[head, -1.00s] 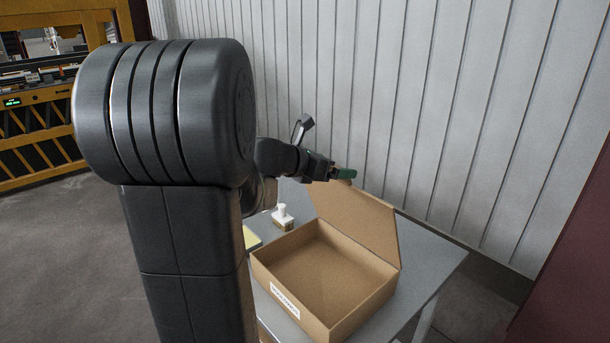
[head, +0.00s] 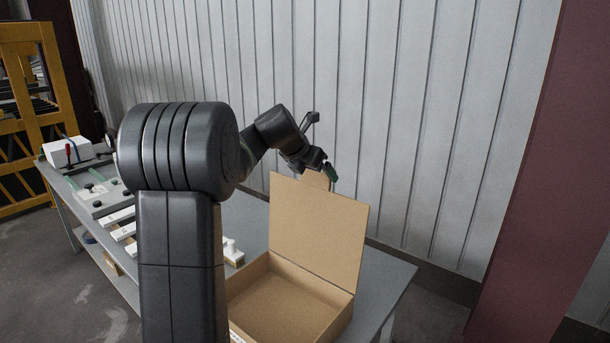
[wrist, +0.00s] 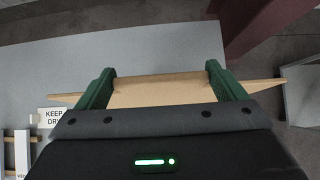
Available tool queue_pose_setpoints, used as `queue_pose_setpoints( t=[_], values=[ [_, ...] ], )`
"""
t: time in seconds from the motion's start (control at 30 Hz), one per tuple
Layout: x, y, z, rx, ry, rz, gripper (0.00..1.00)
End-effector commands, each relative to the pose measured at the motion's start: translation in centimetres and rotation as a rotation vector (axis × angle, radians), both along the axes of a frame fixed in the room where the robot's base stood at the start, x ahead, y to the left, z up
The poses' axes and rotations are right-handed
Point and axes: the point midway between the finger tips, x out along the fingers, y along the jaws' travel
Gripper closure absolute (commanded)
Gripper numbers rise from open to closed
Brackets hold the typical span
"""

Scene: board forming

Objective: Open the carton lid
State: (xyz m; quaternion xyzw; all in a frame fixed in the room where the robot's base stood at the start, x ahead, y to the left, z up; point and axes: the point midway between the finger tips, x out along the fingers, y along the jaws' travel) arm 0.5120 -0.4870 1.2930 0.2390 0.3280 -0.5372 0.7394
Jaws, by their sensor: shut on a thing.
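The open brown cardboard carton (head: 285,304) stands on the grey table, its inside looking empty. Its lid (head: 318,230) stands up roughly upright from the carton's back edge. My gripper (head: 328,174) is at the lid's top edge, with its green fingers shut on the lid's cardboard tab. In the wrist view my gripper (wrist: 158,84) shows a green finger on each side of the tan tab, and the lid (wrist: 265,87) appears as a thin strip reaching out past both fingers. The carton's front is partly hidden by my arm in the head view.
The grey table (head: 385,280) extends left, with a white-topped stamp-like item (head: 232,252), white bars (head: 122,222) and a fixture plate. A corrugated wall (head: 420,120) stands close behind. A dark red column (head: 535,170) is at right. A KEEP DRY label (wrist: 54,117) shows in the wrist view.

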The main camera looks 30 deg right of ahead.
Motion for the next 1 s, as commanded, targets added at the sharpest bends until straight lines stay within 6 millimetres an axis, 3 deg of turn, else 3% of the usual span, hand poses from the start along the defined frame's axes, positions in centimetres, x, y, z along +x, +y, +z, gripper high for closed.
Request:
queue_pose_setpoints(
  t=[0.3,0.9,0.93,1.0],
  values=[
    [0.9,-2.7,-0.1,0.072,0.022,0.000,0.50],
    [1.1,-3.3,-0.2,0.092,0.031,0.000,0.50],
    [1.1,-3.3,-0.2,0.092,0.031,0.000,0.07],
    [1.1,-3.3,-0.2,0.092,0.031,0.000,0.00]
  ],
)
